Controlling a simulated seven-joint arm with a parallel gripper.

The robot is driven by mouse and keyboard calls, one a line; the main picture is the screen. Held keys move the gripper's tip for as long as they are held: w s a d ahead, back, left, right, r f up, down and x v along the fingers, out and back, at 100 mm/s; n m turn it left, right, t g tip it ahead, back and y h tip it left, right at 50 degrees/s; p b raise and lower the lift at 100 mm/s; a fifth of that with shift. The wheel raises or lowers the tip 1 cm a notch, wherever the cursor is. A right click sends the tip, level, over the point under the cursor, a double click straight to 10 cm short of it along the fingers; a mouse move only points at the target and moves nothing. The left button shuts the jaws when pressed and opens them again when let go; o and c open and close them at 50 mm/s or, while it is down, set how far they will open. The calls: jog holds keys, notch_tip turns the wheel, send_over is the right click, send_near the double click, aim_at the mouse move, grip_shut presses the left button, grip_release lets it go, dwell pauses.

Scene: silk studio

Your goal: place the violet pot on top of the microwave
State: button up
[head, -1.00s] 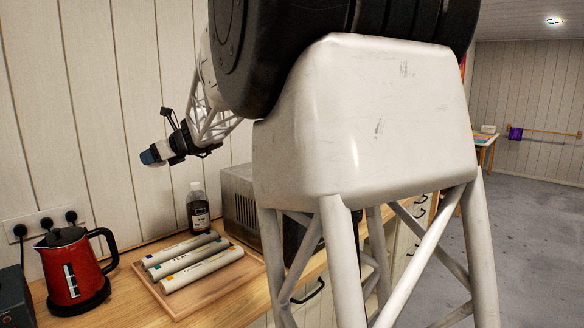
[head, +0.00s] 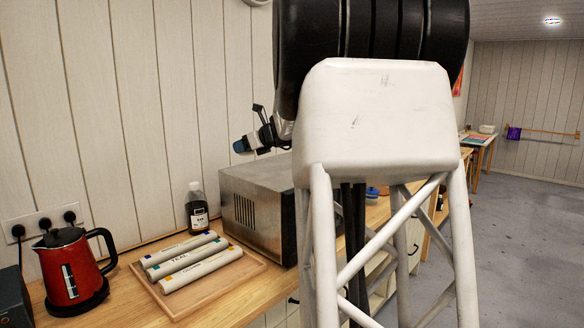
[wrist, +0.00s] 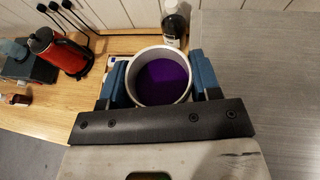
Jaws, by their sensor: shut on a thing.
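The violet pot (wrist: 160,78), a round pale-rimmed pot with violet inside, sits between the two blue fingers of my gripper (wrist: 161,84) in the wrist view. The gripper is shut on it, and the pot looks upright. The microwave (head: 262,181) is a grey metal box on the wooden counter. Its flat top (wrist: 255,75) fills the right of the wrist view. My arm hides its right part in the head view.
A dark bottle (head: 198,208) stands left of the microwave. A wooden tray (head: 172,300) with three white tubes (head: 180,248) lies in front of it. A red kettle (head: 70,268) is at the left. The visible microwave top is bare.

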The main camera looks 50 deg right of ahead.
jog(key=shift+m+h, duration=0.4)
jog(key=shift+h, duration=0.1)
jog(key=s+d+f, duration=0.2)
jog(key=d, duration=0.1)
jog(key=s+d+f, duration=0.1)
jog(key=d, duration=0.1)
jog(key=shift+d+f, duration=0.25)
jog(key=shift+f, duration=0.05)
jog(key=shift+w+f, duration=0.1)
jog(key=shift+f, duration=0.65)
jog(key=shift+w, duration=0.1)
send_over(260, 169)
jog(key=shift+d+f, duration=0.15)
jog(key=shift+f, duration=0.6)
jog(key=shift+f, duration=1.75)
jog(key=shift+f, duration=0.15)
